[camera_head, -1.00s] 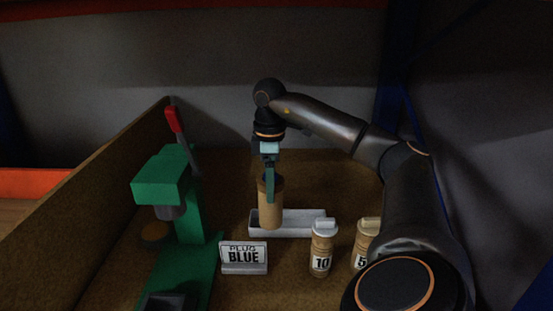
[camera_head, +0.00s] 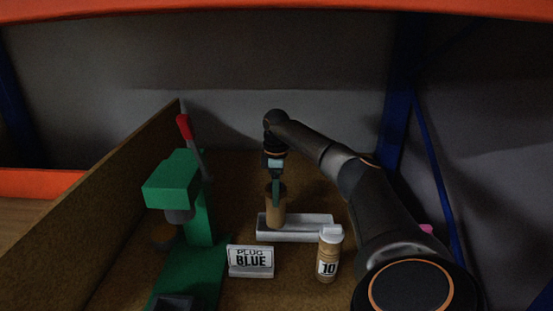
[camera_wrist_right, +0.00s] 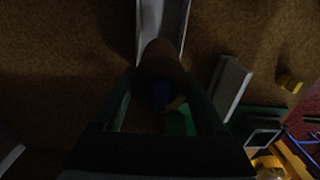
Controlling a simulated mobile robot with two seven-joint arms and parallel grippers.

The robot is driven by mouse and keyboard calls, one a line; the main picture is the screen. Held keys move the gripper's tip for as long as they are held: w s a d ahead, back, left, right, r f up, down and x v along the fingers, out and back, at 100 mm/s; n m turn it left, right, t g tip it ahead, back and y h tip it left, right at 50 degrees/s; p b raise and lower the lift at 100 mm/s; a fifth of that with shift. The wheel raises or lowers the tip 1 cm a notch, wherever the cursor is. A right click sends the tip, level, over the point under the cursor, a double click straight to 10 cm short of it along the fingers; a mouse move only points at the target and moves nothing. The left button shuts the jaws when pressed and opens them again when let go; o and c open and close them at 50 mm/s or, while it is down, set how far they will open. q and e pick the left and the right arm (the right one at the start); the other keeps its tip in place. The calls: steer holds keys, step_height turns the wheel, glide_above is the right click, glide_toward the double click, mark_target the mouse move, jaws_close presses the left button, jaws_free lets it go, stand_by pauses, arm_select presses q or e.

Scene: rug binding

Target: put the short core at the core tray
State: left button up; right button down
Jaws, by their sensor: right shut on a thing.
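The short core (camera_head: 276,213), a brown upright tube, is at the left end of the pale core tray (camera_head: 310,228). Its lower end overlaps the tray; I cannot tell whether it rests on the bottom. My right gripper (camera_head: 276,190) comes down from above and is shut on the core's upper part. In the right wrist view the core (camera_wrist_right: 160,68) sits between the fingers of the right gripper (camera_wrist_right: 160,110), with something dark blue inside its near end. The tray (camera_wrist_right: 177,20) runs away behind it. My left gripper is not in view.
A green press (camera_head: 180,195) with a red-tipped lever stands left. A "PLUG BLUE" sign (camera_head: 250,261) stands in front of the tray, and a cork-coloured container marked 10 (camera_head: 329,255) stands at its front right. A brown side wall (camera_head: 100,195) bounds the left.

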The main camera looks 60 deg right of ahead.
steer(key=shift+w+d+f, duration=0.1)
steer(key=shift+f, duration=1.65)
jaws_free()
step_height(320, 180, up, 12)
steer(key=shift+r+p, duration=0.1)
steer(key=shift+p, duration=0.3)
